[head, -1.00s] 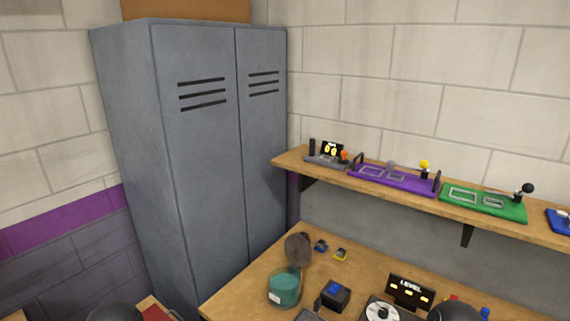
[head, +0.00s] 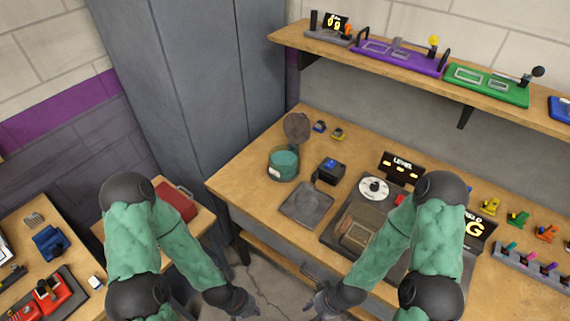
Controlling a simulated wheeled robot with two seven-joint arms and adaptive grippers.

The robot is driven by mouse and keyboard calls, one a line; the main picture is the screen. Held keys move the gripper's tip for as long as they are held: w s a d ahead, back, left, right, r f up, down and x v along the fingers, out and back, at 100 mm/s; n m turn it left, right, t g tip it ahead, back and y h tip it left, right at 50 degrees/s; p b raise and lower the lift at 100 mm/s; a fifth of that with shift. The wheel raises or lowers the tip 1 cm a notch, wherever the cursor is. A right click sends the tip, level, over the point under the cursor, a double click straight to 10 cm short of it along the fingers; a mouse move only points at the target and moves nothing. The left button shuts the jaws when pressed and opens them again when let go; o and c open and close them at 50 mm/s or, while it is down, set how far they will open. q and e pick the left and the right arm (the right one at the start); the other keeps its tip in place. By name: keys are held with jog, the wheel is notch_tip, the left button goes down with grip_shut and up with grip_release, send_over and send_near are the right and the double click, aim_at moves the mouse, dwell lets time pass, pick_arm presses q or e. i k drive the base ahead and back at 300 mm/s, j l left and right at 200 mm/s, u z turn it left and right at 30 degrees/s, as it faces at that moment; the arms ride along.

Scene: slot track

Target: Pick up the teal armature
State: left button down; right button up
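A small teal piece (head: 511,245), likely the teal armature, stands in a grey rack (head: 508,260) at the right of the workbench in the head view. Pink and purple pieces stand beside it. It is too small to make out its shape. My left gripper (head: 243,308) is low in the middle, over the floor gap and far left of the rack. My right gripper (head: 319,306) is at the bench's front edge, also left of the rack. Neither gripper is near the teal piece, and their fingers are too small and dark to read.
The workbench (head: 240,178) holds an open jar with teal contents (head: 283,164), a black box (head: 329,171), a grey tray (head: 306,203) and a dark station with a dial (head: 374,189). Yellow, green and orange parts lie behind the rack. A wall shelf (head: 300,38) hangs above.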

aim_at(504, 251)
jog(key=k+l, duration=0.2)
jog(key=l+z, duration=0.1)
jog(key=z, duration=0.35)
jog(key=l+z, duration=0.1)
jog(key=z, duration=0.3)
jog(key=l+z, duration=0.15)
jog(key=z, duration=0.3)
jog(key=l+z, duration=0.1)
jog(key=z, duration=0.3)
